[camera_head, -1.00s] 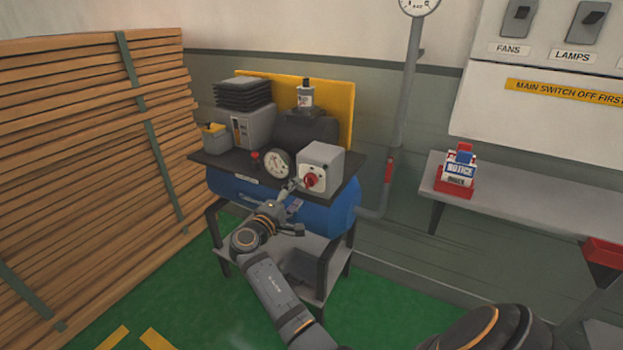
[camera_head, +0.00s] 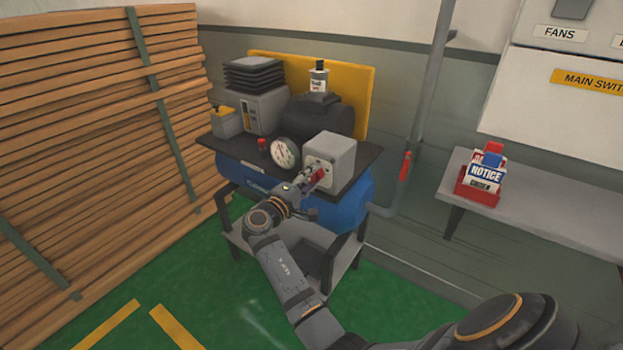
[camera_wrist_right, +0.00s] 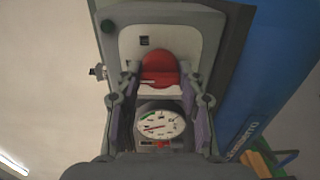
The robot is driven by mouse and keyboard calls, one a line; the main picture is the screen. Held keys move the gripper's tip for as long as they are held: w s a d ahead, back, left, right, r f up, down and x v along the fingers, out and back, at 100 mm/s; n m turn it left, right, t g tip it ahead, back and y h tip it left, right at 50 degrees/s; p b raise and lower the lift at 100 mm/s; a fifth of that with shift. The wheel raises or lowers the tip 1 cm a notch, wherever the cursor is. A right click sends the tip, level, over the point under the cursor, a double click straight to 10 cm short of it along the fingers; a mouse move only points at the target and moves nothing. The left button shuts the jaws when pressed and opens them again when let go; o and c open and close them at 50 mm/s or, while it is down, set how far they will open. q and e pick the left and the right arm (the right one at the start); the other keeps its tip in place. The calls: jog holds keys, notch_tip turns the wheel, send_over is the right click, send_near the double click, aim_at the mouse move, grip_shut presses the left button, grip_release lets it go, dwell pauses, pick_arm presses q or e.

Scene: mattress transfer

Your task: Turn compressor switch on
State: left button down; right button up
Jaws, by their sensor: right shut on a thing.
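The blue compressor (camera_head: 343,198) stands on a dark-legged frame and carries a grey switch box (camera_head: 333,155) on its top plate. The box has a red rotary switch (camera_head: 318,173) on its front; in the right wrist view the red switch (camera_wrist_right: 159,68) shows on the pale box face. My right gripper (camera_head: 308,183) reaches the switch from the front. In the right wrist view its fingers (camera_wrist_right: 158,88) are on both sides of the red switch, shut on it. The switch's exact turn is hard to read. My left gripper is not in view.
A round gauge (camera_head: 285,152) sits just left of the switch box and shows between my fingers in the wrist view. Stacked planks (camera_head: 90,130) stand at left. A shelf with a notice holder (camera_head: 483,180) is at right. The green floor in front is open.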

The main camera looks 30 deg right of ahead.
jog(key=c, duration=0.5)
jog(key=shift+f+m+b, duration=0.2)
jog(key=shift+m+b, duration=0.1)
jog(key=shift+b, duration=0.4)
pick_arm(q)
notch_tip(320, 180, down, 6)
jog(key=b, duration=0.5)
pick_arm(e)
jog(key=m, duration=0.2)
jog(key=shift+f+m, duration=0.25)
jog(key=shift+m, duration=0.15)
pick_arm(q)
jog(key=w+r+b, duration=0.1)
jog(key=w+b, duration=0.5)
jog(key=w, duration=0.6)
pick_arm(e)
jog(key=m, duration=0.4)
jog(key=m+b, duration=0.2)
jog(key=b, duration=0.1)
jog(key=shift+r, duration=0.1)
jog(key=shift+r+m+b, duration=0.2)
jog(key=shift+m+b, duration=1)
jog(key=shift+r, duration=0.1)
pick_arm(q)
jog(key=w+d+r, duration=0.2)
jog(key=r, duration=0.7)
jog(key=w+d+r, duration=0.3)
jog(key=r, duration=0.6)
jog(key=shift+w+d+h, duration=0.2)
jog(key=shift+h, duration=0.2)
